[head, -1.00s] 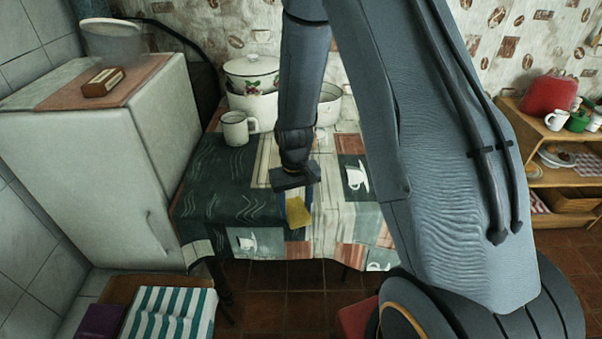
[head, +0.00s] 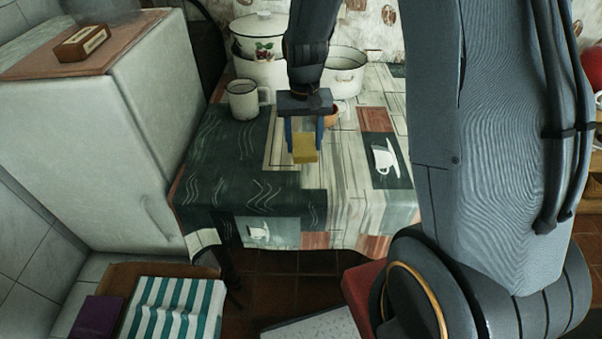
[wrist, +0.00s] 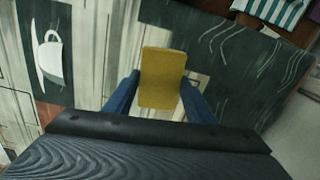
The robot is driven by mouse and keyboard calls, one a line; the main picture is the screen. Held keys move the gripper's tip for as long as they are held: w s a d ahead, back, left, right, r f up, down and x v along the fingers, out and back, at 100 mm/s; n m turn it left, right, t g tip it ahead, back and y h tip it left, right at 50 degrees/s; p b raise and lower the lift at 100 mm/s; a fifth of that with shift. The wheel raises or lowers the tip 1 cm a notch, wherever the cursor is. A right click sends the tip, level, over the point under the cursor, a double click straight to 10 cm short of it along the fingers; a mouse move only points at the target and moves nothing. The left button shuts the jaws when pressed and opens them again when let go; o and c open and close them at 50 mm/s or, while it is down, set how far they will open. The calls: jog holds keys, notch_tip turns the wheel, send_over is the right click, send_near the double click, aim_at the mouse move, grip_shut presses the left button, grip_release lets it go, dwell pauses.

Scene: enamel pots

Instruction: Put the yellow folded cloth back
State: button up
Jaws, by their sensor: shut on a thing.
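The yellow folded cloth (head: 305,150) is a small flat yellow piece between the two blue fingers of my gripper (head: 305,138). My gripper is shut on it and holds it over the patterned tablecloth (head: 240,178) of the table. In the wrist view the yellow cloth (wrist: 162,78) stands out past the fingertips of my gripper (wrist: 160,92), with a finger on each side. How high the cloth is above the table is hard to tell. My arm covers part of the tabletop behind it.
A white mug (head: 243,100), a lidded pot with fruit decor (head: 260,45) and a white pot (head: 345,78) stand at the back of the table. A small reddish-brown cup (head: 331,116) is close behind my gripper. A white fridge (head: 90,130) is left; a striped cloth (head: 172,308) lies low in front.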

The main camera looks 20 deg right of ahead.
aim_at(303, 168)
jog(key=r+b, duration=0.1)
jog(key=r+m+b, duration=0.1)
jog(key=shift+w+r, duration=0.3)
jog(key=shift+r, duration=0.05)
jog(key=shift+f+p, duration=0.5)
jog(key=shift+f, duration=4.25)
jog(key=shift+s+f, duration=0.1)
jog(key=o, duration=1.3)
notch_tip(303, 168, up, 12)
jog(key=shift+f+b, duration=0.25)
jog(key=shift+b, duration=0.45)
jog(key=shift+r, duration=0.25)
jog(key=s+n, duration=0.1)
jog(key=s, duration=0.4)
jog(key=s+n, duration=0.1)
jog(key=s, duration=0.5)
jog(key=s+n, duration=0.1)
jog(key=s, duration=0.5)
jog(key=shift+s+a+f, duration=0.1)
jog(key=shift+f, duration=0.05)
